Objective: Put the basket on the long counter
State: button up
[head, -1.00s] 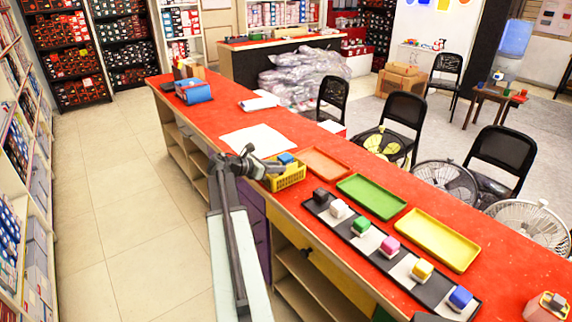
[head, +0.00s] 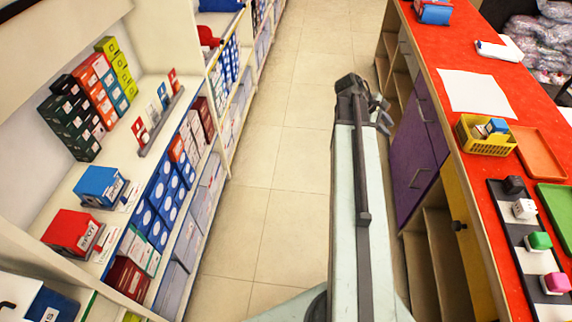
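The yellow basket (head: 486,148) stands upright on the red top of the long counter (head: 466,58), near its left edge. A small blue box and other small items show inside it. My gripper (head: 388,112) is in the aisle left of the counter, clear of the basket, with its fingers apart and nothing visible between them.
A white sheet (head: 474,92) lies behind the basket, and an orange tray (head: 540,152) lies right of it. A black strip with coloured cubes (head: 513,208) lies in front. Stocked shelves (head: 130,160) line the left. The tiled aisle floor (head: 275,160) is clear.

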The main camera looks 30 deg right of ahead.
jog(key=w+a+f+m+t+y, duration=0.1)
jog(key=w+a+f+y, duration=0.15)
jog(key=a, duration=0.75)
jog(key=w+a+f+m+t+y, duration=0.15)
jog(key=w+a, duration=0.25)
jog(key=a, duration=0.6)
jog(key=a+f+m+y, duration=0.2)
jog(key=a+m+y, duration=0.2)
jog(key=a, duration=2.3)
jog(key=shift+a+f, duration=0.25)
jog(key=shift+a, duration=0.15)
jog(key=shift+r, duration=0.1)
notch_tip(320, 180, up, 5)
jog(key=p, duration=0.5)
jog(key=shift+s+d+r, duration=0.1)
jog(key=shift+r, duration=0.1)
